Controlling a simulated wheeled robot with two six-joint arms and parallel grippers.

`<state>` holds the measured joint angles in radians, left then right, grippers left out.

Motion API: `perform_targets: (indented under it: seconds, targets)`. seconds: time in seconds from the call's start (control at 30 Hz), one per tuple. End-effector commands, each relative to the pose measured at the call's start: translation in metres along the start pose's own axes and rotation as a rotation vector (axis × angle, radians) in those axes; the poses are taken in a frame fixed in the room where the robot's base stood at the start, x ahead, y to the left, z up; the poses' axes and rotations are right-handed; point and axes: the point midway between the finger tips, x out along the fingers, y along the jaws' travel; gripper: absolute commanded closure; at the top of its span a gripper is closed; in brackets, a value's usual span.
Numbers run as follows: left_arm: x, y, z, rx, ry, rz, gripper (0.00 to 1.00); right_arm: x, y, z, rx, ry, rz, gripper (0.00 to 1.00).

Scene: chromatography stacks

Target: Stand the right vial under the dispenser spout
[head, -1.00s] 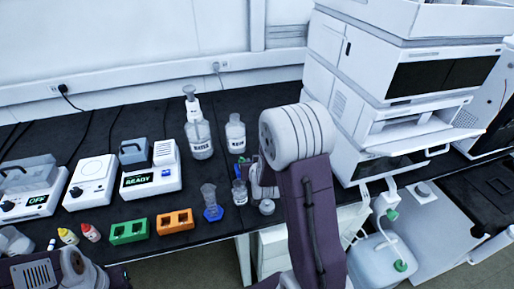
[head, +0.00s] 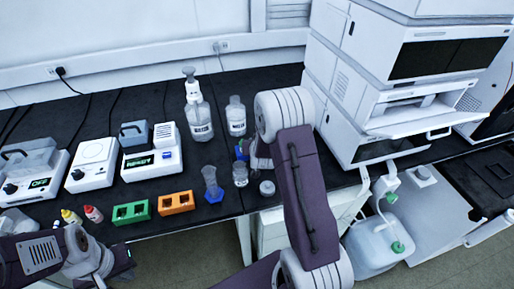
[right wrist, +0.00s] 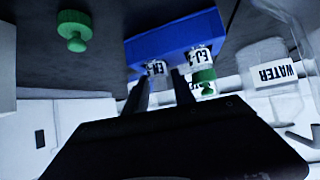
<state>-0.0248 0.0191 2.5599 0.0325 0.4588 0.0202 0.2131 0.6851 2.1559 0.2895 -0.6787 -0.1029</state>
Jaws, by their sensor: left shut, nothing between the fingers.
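A small blue rack (right wrist: 176,40) shows upside down in the right wrist view, holding two labelled vials. The right one (right wrist: 197,60) has a green cap; the left one (right wrist: 157,68) shows no green cap. My right gripper (right wrist: 163,90) has its fingers on either side of the left vial; whether they touch it is unclear. In the head view my right arm hides most of the blue rack (head: 240,151) and the right gripper. A pump-topped bottle (head: 198,118) stands behind; its spout is too small to make out. My left gripper (head: 125,268) is shut and empty at the bottom left.
A loose green cap (right wrist: 74,30) lies on the bench apart from the rack. A measuring cylinder (head: 211,182), a beaker (head: 240,174) and a second bottle (head: 235,115) stand close by. Green (head: 131,212) and orange racks (head: 177,202) are left, the instrument stack (head: 400,95) right.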

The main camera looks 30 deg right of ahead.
Motion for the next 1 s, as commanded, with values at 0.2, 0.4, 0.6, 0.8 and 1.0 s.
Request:
perform_targets:
  seconds: [0.2,0.4,0.6,0.8,1.0]
  targets:
    - [0.000,0.000,0.000,0.000,0.000,0.000,1.00,0.000,0.000,0.000,0.000,0.000,0.000,0.77]
    - [0.000,0.000,0.000,0.000,0.000,0.000,1.00,0.000,0.000,0.000,0.000,0.001,0.000,1.00]
    - [-0.001,0.000,0.000,0.000,0.000,0.000,1.00,-0.001,0.000,-0.002,0.000,0.001,0.000,1.00]
    - [-0.007,0.000,-0.001,0.000,0.000,0.000,1.00,-0.014,0.000,-0.022,0.002,0.005,0.000,1.00]
    - [-0.009,0.000,-0.001,0.000,0.000,0.000,1.00,-0.041,0.018,-0.038,0.002,0.003,0.004,1.00]
